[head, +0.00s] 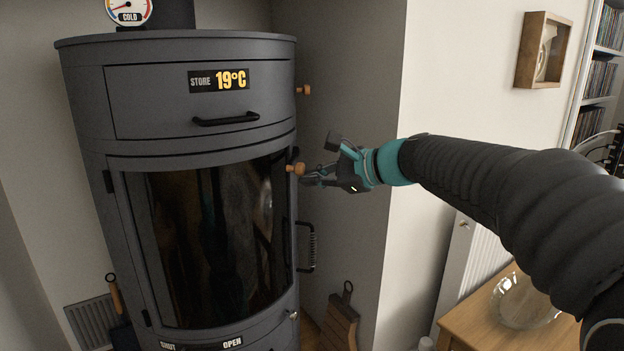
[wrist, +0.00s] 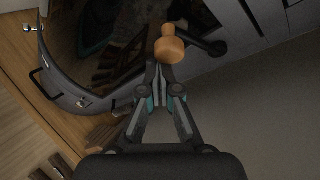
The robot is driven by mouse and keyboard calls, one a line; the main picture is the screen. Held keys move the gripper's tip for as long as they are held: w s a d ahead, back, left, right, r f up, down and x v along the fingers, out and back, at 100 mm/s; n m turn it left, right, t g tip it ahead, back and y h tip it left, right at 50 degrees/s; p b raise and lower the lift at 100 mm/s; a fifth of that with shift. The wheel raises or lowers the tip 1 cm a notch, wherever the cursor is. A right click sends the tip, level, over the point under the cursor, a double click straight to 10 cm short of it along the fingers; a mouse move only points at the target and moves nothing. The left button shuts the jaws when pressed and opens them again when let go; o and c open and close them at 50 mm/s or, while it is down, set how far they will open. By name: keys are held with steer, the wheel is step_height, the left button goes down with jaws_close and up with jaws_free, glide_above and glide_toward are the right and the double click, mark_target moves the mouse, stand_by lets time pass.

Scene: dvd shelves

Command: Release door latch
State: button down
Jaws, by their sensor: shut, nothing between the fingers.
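The dark grey stove (head: 200,140) has a curved glass door (head: 215,240), which appears closed. At the door's upper right edge is a latch with a wooden knob (head: 296,168). In the wrist view the wooden knob (wrist: 169,50) is joined to a dark lever just past my fingertips. My gripper (head: 309,179) is shut and empty, just right of and slightly below the knob. In the wrist view my gripper (wrist: 164,76) has its tips together close to the knob; I cannot tell whether they touch it. A coiled door handle (head: 311,247) is lower down.
Another wooden knob (head: 303,90) sits higher on the stove's side, near the drawer handle (head: 226,119). A wall stands close behind my gripper. A wooden table (head: 470,322) with a glass bowl (head: 524,303) is at lower right. A wooden-handled tool (head: 116,296) hangs at left.

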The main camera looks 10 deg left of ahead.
steer(key=shift+s+a+r, duration=0.1)
steer(key=shift+r, duration=0.35)
steer(key=w+d+r+p, duration=0.1)
steer(key=d+r, duration=0.2)
steer(key=d, duration=0.6)
steer(key=shift+r+p, duration=0.4)
